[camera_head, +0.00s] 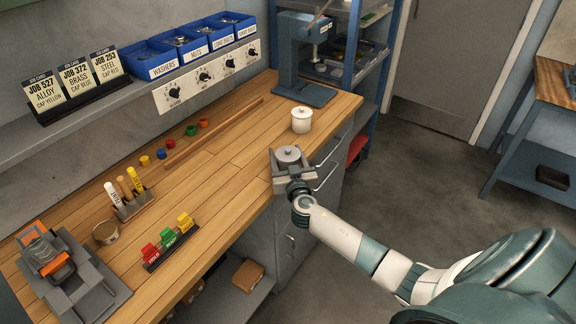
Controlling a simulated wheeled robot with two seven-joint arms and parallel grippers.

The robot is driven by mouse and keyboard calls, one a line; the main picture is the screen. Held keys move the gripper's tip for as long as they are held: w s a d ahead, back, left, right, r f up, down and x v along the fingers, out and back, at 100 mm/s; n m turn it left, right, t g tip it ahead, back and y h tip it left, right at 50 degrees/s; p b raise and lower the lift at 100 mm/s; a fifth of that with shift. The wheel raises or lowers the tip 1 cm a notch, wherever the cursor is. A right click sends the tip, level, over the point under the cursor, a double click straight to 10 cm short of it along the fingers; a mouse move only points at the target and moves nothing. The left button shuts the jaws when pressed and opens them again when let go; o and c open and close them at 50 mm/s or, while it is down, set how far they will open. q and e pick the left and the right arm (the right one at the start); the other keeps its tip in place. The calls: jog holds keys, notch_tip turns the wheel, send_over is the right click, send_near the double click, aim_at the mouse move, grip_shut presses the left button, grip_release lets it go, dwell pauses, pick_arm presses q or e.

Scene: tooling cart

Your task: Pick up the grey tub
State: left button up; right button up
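The grey tub (289,154), round with a small knob on its lid, sits between the two fingers of my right gripper (291,170). The fingers flank it closely and look shut on it. It shows over the bench's front edge; its lower part is hidden by the gripper, and I cannot tell whether it clears the bench top. My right arm reaches in from the lower right. My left gripper is not in view.
A white lidded tub (301,122) stands just behind the grey tub. A press (305,92) stands at the back of the wooden bench (225,165). A long wooden strip (213,133), marker holder (134,205) and coloured tag rack (171,247) lie left. Open floor is to the right.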

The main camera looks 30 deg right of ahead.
jog(key=c, duration=0.6)
jog(key=shift+r, duration=0.15)
jog(key=shift+r+b, duration=0.35)
jog(key=shift+r, duration=1.1)
jog(key=s+d+r+b, duration=0.1)
jog(key=s+d+r, duration=0.1)
jog(key=s, duration=0.1)
jog(key=s+d+r+b, duration=0.1)
jog(key=s+d+r, duration=0.1)
jog(key=s+r, duration=0.1)
jog(key=s+d+r, duration=0.3)
jog(key=shift+s+b, duration=0.15)
jog(key=shift+b, duration=0.25)
jog(key=shift+f, duration=0.1)
